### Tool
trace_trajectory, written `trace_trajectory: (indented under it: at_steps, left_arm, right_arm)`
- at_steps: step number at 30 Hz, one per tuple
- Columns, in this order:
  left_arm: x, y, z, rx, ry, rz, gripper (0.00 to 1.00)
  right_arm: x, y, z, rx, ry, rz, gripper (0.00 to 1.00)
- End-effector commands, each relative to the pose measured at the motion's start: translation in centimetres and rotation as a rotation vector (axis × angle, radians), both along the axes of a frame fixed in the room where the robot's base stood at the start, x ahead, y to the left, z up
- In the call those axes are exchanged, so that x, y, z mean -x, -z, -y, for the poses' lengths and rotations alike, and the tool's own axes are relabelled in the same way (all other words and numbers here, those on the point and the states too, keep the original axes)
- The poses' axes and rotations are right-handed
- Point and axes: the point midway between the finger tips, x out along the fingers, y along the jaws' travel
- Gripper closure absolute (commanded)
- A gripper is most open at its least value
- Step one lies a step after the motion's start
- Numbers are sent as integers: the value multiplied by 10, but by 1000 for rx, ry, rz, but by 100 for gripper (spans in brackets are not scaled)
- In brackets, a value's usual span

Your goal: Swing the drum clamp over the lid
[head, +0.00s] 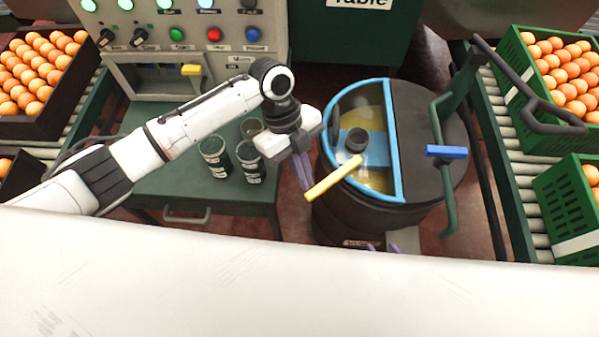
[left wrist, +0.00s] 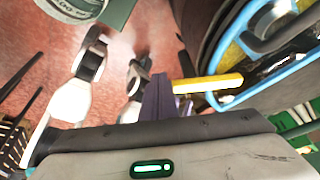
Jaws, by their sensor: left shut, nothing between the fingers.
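The dark drum (head: 335,222) stands right of centre in the head view. A dark lid (head: 418,140) covers its right half; the left half is open inside a blue rim. A bent green bar with a blue grip (head: 445,152), seemingly the clamp, crosses the drum's right side. A yellow bar (head: 333,178) slants over the drum's front left edge; it also shows in the left wrist view (left wrist: 208,84). My left gripper (head: 303,178) is shut and empty, close beside the yellow bar; contact is unclear. My right gripper's purple tips (head: 382,248) show apart at the drum's foot; the rest is hidden.
A green bench (head: 190,188) with several dark cups stands left of the drum, below a control panel (head: 190,35). A roller conveyor (head: 505,130) with orange-filled green crates (head: 545,70) runs on the right. A dark bent rail (head: 530,100) reaches over it. A pale surface (head: 300,285) fills the foreground.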

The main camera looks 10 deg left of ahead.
Motion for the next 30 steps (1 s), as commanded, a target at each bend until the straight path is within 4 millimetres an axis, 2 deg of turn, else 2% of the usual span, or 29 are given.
trace_trajectory:
  at_steps: [11,14,18,19,24,30]
  left_arm:
    - [-1,0,-3,1,-2,-2,100]
    - [-6,0,-11,0,-6,0,100]
    - [-19,1,-35,-2,-20,0,100]
    - [-22,-2,-39,0,-20,2,100]
    - [-32,-43,-47,2,-15,5,100]
    - [-41,-76,-57,1,-16,2,100]
  right_arm:
    - [0,0,0,-1,-1,0,67]
    - [0,0,0,-1,-1,0,67]
    - [1,2,0,-1,-1,-1,67]
    - [1,2,0,-1,-1,0,67]
    - [1,4,0,-1,-1,0,67]
    - [1,6,0,-1,0,-1,67]
